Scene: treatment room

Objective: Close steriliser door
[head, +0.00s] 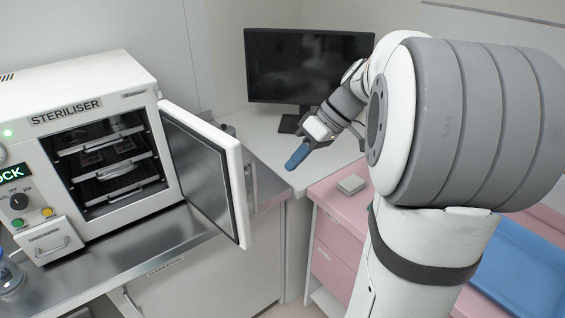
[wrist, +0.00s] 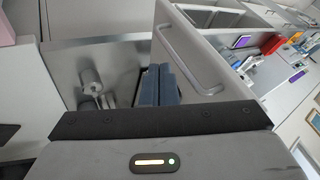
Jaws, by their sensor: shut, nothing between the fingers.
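The white steriliser (head: 90,95) stands on the steel worktop at the left in the head view. Its door (head: 203,160) is wide open, swung out from the right side of the opening, with the dark inner panel showing. The door's handle (head: 251,185) is on its outer side; the handle also shows in the wrist view (wrist: 188,62). My gripper (head: 293,163) is shut and empty, with blue fingers pointing down and left. It is to the right of the door, on the handle side, apart from it in the head view. The blue fingers show in the wrist view (wrist: 158,86).
Racks with trays (head: 105,160) sit inside the steriliser. A dark monitor (head: 305,68) stands on the counter behind my gripper. A pink drawer cabinet (head: 335,240) with a small grey box (head: 351,184) is to the right. A clear bottle (head: 10,278) stands at the far left.

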